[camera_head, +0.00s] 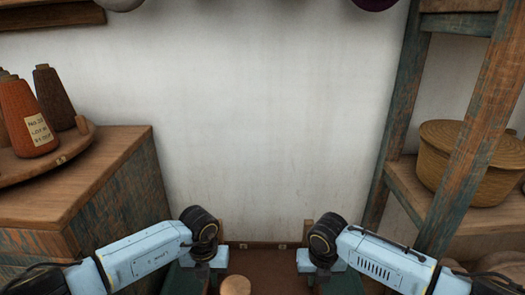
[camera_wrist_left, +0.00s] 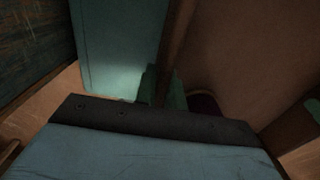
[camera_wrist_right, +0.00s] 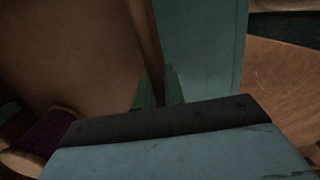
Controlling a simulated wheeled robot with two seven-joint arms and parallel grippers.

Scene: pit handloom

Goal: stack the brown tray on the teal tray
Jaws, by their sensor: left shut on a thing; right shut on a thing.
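The brown tray (camera_head: 262,260) is low in the middle of the head view, between my two grippers, and its near part is cut off by the picture's edge. My left gripper (camera_head: 214,266) is shut on the tray's left side, and my right gripper (camera_head: 308,266) is shut on its right side. The tray's brown floor fills much of the left wrist view (camera_wrist_left: 240,50) and of the right wrist view (camera_wrist_right: 65,50). Teal surfaces show outside the tray's left side (camera_wrist_left: 115,45) and right side (camera_wrist_right: 200,45). I cannot tell whether they belong to the teal tray or whether the trays touch.
A round wooden spool end (camera_head: 235,286) shows at the tray; purple material (camera_wrist_right: 45,133) is near it. A wooden cabinet (camera_head: 110,165) with thread cones (camera_head: 35,115) stands left. A shelf rack (camera_head: 415,120) with a woven basket (camera_head: 470,160) stands right. A white wall is behind.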

